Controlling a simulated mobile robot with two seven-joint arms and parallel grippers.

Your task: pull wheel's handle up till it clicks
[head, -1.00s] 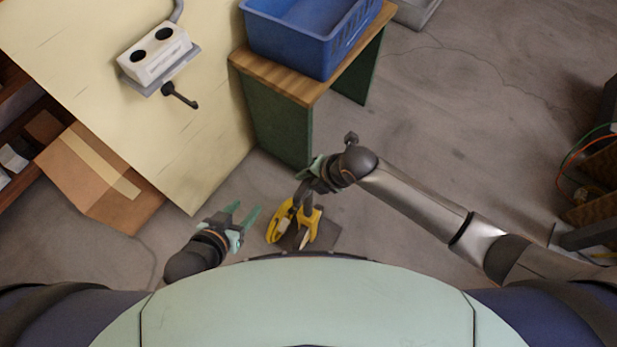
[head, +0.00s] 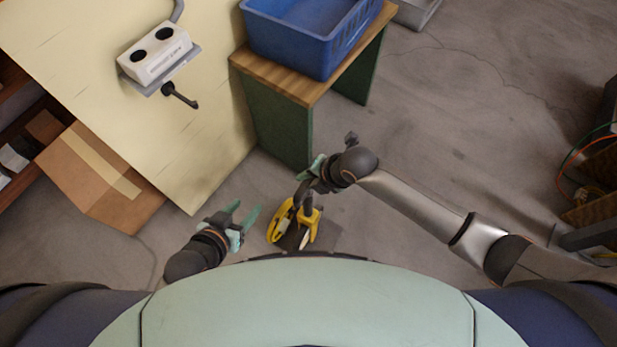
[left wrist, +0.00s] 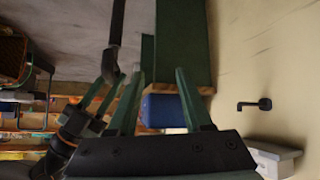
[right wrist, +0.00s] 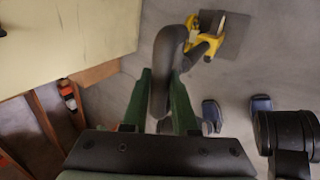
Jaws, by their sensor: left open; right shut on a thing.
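A yellow wheel (head: 280,222) with a yellow frame stands on a dark plate on the floor, just in front of my body. Its dark handle (head: 306,199) rises from it. My right gripper (head: 304,180) is shut on the handle. In the right wrist view the dark handle (right wrist: 163,75) passes between the fingers, with the yellow frame (right wrist: 205,42) beyond. My left gripper (head: 246,212) is open and empty, to the left of the wheel and apart from it. In the left wrist view the handle's dark tube (left wrist: 117,30) shows. The wheel's joint is too small to judge.
A green bench (head: 280,130) bearing a blue crate (head: 318,50) stands beyond the wheel. A cream panel (head: 190,130) with a white box (head: 157,55) and a cardboard box (head: 95,190) are on the left. The floor (head: 440,110) on the right is mostly clear.

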